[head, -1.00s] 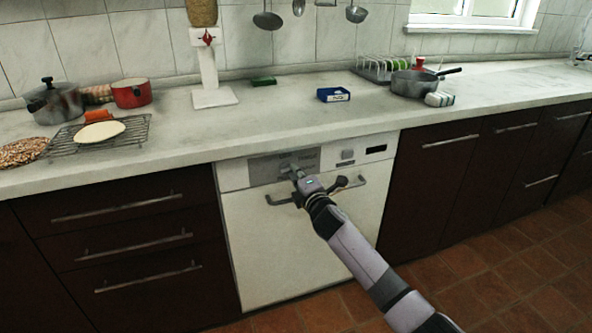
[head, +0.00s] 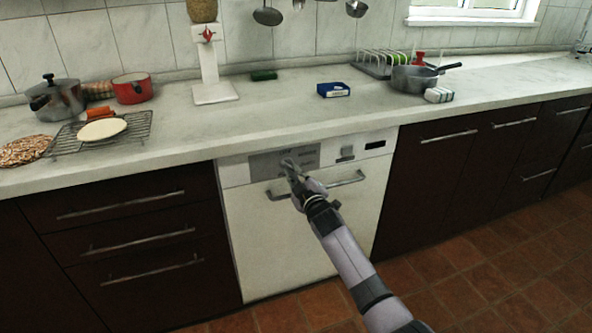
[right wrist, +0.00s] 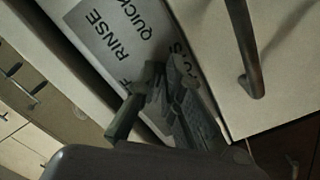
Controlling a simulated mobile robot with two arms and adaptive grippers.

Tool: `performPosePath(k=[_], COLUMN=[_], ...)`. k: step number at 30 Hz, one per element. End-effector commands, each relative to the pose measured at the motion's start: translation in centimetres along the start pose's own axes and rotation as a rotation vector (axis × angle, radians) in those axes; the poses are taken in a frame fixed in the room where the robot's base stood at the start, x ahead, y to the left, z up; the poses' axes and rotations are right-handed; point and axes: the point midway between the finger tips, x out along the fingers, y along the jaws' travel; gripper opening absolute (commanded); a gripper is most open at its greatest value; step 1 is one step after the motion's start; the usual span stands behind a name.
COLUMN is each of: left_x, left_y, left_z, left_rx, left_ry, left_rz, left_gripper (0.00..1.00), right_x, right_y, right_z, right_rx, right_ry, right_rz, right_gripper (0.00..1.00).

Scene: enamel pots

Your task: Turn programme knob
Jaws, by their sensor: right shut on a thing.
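The dishwasher (head: 310,235) is white and built in under the counter. Its grey programme panel (head: 262,166) is at the upper left of its front. My right gripper (head: 289,164) is at this panel, shut on the programme knob, which the fingers mostly hide. In the right wrist view the right gripper's fingers (right wrist: 160,92) are against the panel (right wrist: 105,25), beside the printed words RINSE and QUICK. The knob's pointing direction cannot be made out. My left gripper is not in view.
The dishwasher's bar handle (head: 345,181) runs just below the panel, close behind my right gripper; it also shows in the right wrist view (right wrist: 245,50). A small button (head: 347,153) is further right. Dark drawers (head: 120,235) and cupboards flank the dishwasher. The counter above carries pots and a rack.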

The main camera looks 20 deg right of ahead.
Motion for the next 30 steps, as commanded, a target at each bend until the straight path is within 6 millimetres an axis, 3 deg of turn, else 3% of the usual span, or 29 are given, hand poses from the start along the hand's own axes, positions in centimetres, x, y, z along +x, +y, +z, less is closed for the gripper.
performPosePath(k=[15,30], left_x=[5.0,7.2], left_y=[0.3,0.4], left_z=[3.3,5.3], left_rx=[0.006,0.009], left_ry=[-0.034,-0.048], left_rz=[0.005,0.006], left_gripper=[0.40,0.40], right_x=[0.0,0.0], right_y=[-0.8,-1.4], right_z=[-0.2,-0.4], right_rx=[0.485,0.778], right_ry=[-0.004,-0.004], right_rz=[-0.001,-0.001], right_gripper=[0.00,0.00])
